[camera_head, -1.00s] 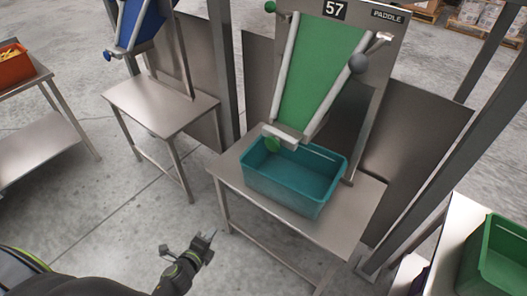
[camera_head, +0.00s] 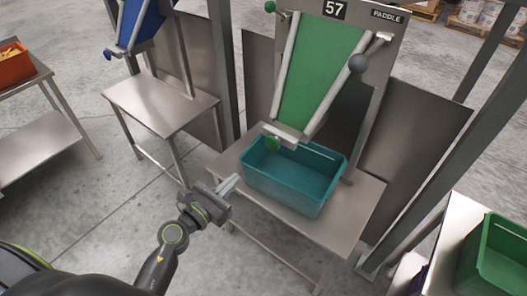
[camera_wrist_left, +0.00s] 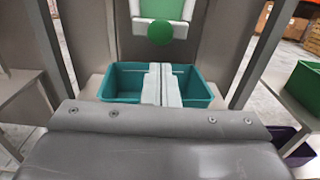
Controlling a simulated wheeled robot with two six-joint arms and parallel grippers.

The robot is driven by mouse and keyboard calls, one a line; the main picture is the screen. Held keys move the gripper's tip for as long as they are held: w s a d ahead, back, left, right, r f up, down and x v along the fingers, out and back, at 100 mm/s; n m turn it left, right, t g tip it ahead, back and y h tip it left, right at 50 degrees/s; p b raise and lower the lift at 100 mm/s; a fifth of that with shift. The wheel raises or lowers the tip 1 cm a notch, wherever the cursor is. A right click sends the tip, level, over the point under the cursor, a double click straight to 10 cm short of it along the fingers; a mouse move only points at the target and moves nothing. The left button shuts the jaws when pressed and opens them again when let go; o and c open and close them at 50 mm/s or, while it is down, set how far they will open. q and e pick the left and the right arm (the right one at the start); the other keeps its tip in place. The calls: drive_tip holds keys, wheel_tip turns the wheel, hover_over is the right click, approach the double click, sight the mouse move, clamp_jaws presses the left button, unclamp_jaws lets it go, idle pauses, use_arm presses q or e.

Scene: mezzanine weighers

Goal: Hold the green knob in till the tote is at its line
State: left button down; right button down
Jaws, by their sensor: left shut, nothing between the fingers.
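A round green knob (camera_head: 272,144) sits at the low end of the green chute (camera_head: 318,75), above the tote's left back edge. It also shows in the left wrist view (camera_wrist_left: 160,32), above the fingertips. The teal tote (camera_head: 290,185) stands upright on a steel table under the chute. Its visible inside looks empty, with a pale line (camera_head: 324,153) along the inner back wall. My left gripper (camera_head: 230,184) is shut and empty, left of the tote, apart from the knob. In the left wrist view its fingers (camera_wrist_left: 161,70) are together in front of the tote. My right gripper is out of view.
A second green ball (camera_head: 270,6) is at the chute's upper left and a grey ball (camera_head: 358,63) at its right. A "57 PADDLE" panel stands behind. A steel table (camera_head: 160,105) is at left; a green crate (camera_head: 500,258) is at lower right. Posts flank the chute.

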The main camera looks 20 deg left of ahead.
sight(270, 144)
use_arm(q)
drive_tip(key=p+x, duration=0.2)
drive_tip(key=x, duration=1)
drive_tip(key=shift+w+d, duration=0.1)
drive_tip(key=shift+w, duration=0.25)
drive_tip(key=shift+w+d, duration=0.2)
drive_tip(key=shift+w, duration=0.3)
drive_tip(key=shift+x, duration=1.65)
drive_tip(key=shift+r, duration=0.3)
idle(4.0)
